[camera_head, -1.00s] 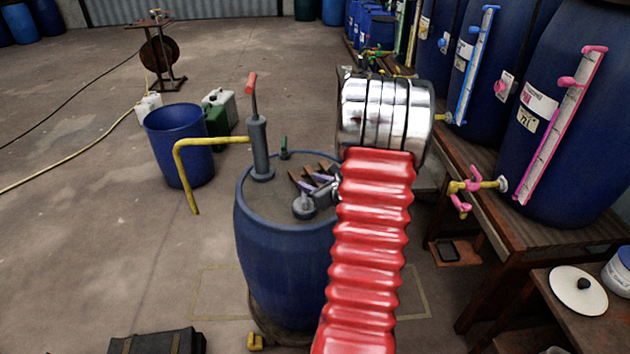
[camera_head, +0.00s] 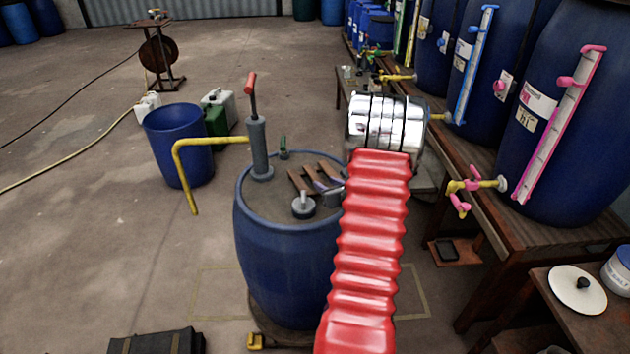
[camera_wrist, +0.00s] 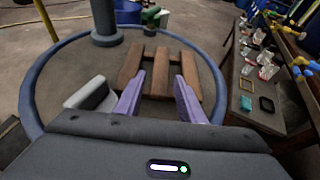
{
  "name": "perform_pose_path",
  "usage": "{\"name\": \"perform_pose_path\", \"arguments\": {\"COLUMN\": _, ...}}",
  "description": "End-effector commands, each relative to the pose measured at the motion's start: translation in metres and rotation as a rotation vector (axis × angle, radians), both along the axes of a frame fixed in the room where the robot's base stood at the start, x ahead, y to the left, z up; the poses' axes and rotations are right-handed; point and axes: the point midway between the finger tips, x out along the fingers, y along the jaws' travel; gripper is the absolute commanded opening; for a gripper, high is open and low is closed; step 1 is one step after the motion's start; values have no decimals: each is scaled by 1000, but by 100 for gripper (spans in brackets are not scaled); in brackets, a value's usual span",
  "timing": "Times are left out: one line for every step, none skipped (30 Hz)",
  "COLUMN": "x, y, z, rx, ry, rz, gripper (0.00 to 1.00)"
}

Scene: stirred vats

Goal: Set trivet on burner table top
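The trivet, several brown wooden slats (camera_head: 299,182), lies flat on the lid of a blue barrel (camera_head: 285,255). In the wrist view the trivet (camera_wrist: 160,72) is just ahead of my gripper (camera_wrist: 160,82). The purple fingers are apart, one to each side of the middle slat, with nothing held. I cannot tell how far above the slats the fingertips are.
A wooden bench (camera_head: 520,240) with large blue vats runs along the right.

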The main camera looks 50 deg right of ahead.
Motion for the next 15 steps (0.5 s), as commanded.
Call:
{"name": "perform_pose_path", "arguments": {"x": 8, "y": -3, "z": -4, "rx": 0, "ry": 1, "rz": 2, "gripper": 36}}
{"name": "perform_pose_path", "arguments": {"x": 11, "y": -5, "z": -6, "rx": 0, "ry": 1, "rz": 2, "gripper": 36}}
{"name": "perform_pose_path", "arguments": {"x": 16, "y": -7, "z": -8, "rx": 1, "ry": 1, "rz": 2, "gripper": 36}}
{"name": "perform_pose_path", "arguments": {"x": 20, "y": -9, "z": -9, "rx": 0, "ry": 0, "rz": 1, "gripper": 36}}
{"name": "perform_pose_path", "arguments": {"x": 24, "y": -11, "z": -11, "rx": 0, "ry": 0, "rz": 1, "gripper": 36}}
{"name": "perform_pose_path", "arguments": {"x": 28, "y": -13, "z": -13, "rx": 0, "ry": 0, "rz": 2, "gripper": 36}}
{"name": "perform_pose_path", "arguments": {"x": 31, "y": -14, "z": -15, "rx": 0, "ry": 0, "rz": 2, "gripper": 36}}
{"name": "perform_pose_path", "arguments": {"x": 33, "y": -16, "z": -16, "rx": 0, "ry": 1, "rz": 2, "gripper": 36}}
{"name": "perform_pose_path", "arguments": {"x": 36, "y": -17, "z": -17, "rx": 0, "ry": 0, "rz": 1, "gripper": 36}}
{"name": "perform_pose_path", "arguments": {"x": 37, "y": -18, "z": -17, "rx": 0, "ry": 1, "rz": 1, "gripper": 36}}
{"name": "perform_pose_path", "arguments": {"x": 38, "y": -19, "z": -18, "rx": 1, "ry": 1, "rz": 1, "gripper": 36}}
{"name": "perform_pose_path", "arguments": {"x": 38, "y": -19, "z": -18, "rx": 1, "ry": 1, "rz": 1, "gripper": 36}}
{"name": "perform_pose_path", "arguments": {"x": 39, "y": -19, "z": -18, "rx": 0, "ry": 1, "rz": 0, "gripper": 36}}
{"name": "perform_pose_path", "arguments": {"x": 39, "y": -19, "z": -18, "rx": 0, "ry": 1, "rz": 0, "gripper": 36}}
{"name": "perform_pose_path", "arguments": {"x": 39, "y": -19, "z": -18, "rx": 0, "ry": 1, "rz": 0, "gripper": 36}}
